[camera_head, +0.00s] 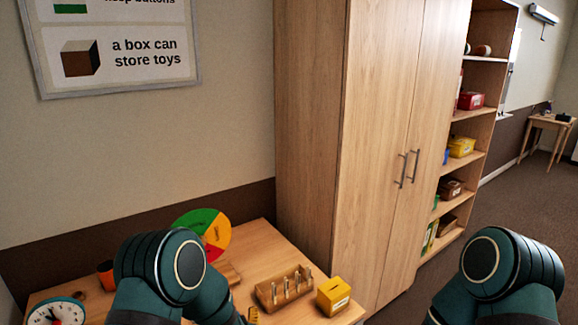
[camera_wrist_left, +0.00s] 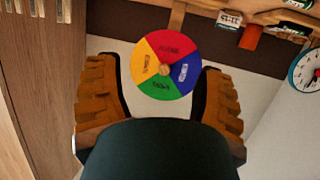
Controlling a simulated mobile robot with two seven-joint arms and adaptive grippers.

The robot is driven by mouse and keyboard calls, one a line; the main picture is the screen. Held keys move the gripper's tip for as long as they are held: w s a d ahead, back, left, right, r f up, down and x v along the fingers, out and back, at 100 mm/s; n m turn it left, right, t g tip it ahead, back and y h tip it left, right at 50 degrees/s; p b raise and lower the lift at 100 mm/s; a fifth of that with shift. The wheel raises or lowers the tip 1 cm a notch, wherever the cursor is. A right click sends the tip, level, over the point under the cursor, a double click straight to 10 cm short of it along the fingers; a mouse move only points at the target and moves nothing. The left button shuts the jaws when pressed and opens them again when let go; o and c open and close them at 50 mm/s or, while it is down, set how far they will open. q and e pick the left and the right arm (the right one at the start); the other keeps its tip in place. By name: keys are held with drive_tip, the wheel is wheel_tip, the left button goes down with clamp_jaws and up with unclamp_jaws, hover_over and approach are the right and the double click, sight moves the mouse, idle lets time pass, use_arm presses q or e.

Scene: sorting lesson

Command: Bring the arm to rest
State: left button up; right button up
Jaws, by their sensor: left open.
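My left gripper (camera_wrist_left: 158,70) shows in the left wrist view with its two orange-brown fingers wide apart. It is open. A round wheel in red, yellow, green and blue (camera_wrist_left: 163,55) appears in the gap between the fingers; I cannot tell how far off it is, and nothing looks gripped. In the head view my left arm bends at the bottom left, in front of the table (camera_head: 255,250), and the left gripper cannot be made out clearly. My right arm bends at the bottom right, and its gripper is out of view.
A tall cabinet (camera_head: 375,130) and a shelf unit (camera_head: 480,105) stand beyond. Open floor lies at right.

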use_arm(q)
drive_tip(key=s+f+g+h, duration=0.1)
drive_tip(key=s+f, duration=0.1)
drive_tip(key=s+d+f+m+g+h, duration=0.1)
drive_tip(key=s+f+g+h, duration=0.1)
drive_tip(key=s+f, duration=0.1)
drive_tip(key=s+f+g+h, duration=0.1)
drive_tip(key=s+f+h, duration=0.1)
drive_tip(key=s+f, duration=0.1)
drive_tip(key=shift+d+m+g, duration=0.2)
drive_tip(key=shift+m+g, duration=0.1)
drive_tip(key=s+d+f+m+g+h, duration=0.1)
drive_tip(key=s+g+h, duration=0.1)
drive_tip(key=s, duration=0.6)
drive_tip(key=s+d+f+g+h, duration=0.1)
drive_tip(key=s+g+h, duration=0.1)
drive_tip(key=s+g, duration=0.3)
drive_tip(key=s, duration=0.2)
drive_tip(key=shift+s+f+m, duration=0.4)
